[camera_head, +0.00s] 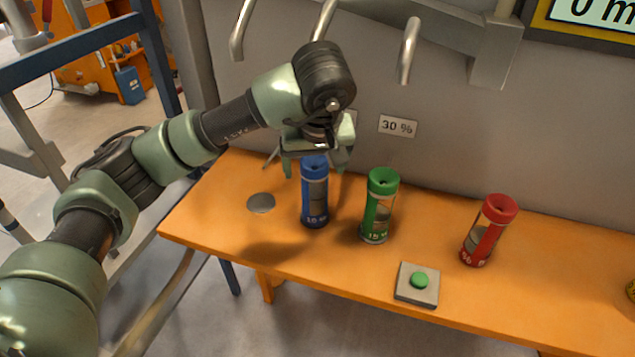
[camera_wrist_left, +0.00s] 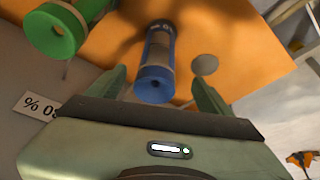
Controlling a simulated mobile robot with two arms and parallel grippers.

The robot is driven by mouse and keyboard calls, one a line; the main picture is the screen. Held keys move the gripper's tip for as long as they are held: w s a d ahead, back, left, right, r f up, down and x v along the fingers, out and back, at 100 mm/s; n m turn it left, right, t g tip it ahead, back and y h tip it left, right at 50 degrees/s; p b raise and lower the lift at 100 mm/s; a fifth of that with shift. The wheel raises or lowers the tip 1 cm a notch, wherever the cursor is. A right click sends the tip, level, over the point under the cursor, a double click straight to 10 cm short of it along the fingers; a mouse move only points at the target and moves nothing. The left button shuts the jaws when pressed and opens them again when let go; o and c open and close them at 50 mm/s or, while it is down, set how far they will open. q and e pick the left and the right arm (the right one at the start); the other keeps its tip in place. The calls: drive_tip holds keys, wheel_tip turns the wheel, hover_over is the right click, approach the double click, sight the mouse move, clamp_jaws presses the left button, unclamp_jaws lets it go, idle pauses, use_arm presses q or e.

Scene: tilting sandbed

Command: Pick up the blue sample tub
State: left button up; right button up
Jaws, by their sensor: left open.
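The blue sample tub (camera_head: 315,195) stands upright on the orange bench, left of the green tub. My left gripper (camera_head: 317,165) is above and around its top, pointing down, with the fingers apart. In the left wrist view the blue tub (camera_wrist_left: 155,65) shows between the two open fingers (camera_wrist_left: 158,92). Its round blue end with a dark hole faces the camera. I cannot tell whether either finger touches it. The right gripper is in neither view.
A green tub (camera_head: 380,205) stands close to the right of the blue one, and a red tub (camera_head: 488,230) further right. A grey box with a green button (camera_head: 418,284) sits at the front edge of the bench (camera_head: 560,290). A grey disc (camera_head: 261,203) lies left. Metal hooks (camera_head: 408,50) hang above.

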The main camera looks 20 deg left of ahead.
sight(316, 166)
use_arm(q)
drive_tip(key=shift+w+a+f+p, duration=0.2)
drive_tip(key=shift+w+f+p, duration=0.1)
drive_tip(key=shift+w+f, duration=0.8)
drive_tip(key=shift+f, duration=0.3)
drive_tip(key=shift+w+a+f+p, duration=0.1)
drive_tip(key=shift+a+f+p, duration=0.3)
drive_tip(key=shift+p, duration=0.5)
drive_tip(key=x, duration=0.3)
drive_tip(key=shift+w+d+p, duration=0.15)
drive_tip(key=shift+w+p, duration=0.05)
drive_tip(key=shift+p, duration=0.15)
drive_tip(key=shift+w+f, duration=0.25)
drive_tip(key=shift+f, duration=0.1)
drive_tip(key=shift+s, duration=0.1)
drive_tip(key=shift+c, duration=0.2)
clamp_jaws()
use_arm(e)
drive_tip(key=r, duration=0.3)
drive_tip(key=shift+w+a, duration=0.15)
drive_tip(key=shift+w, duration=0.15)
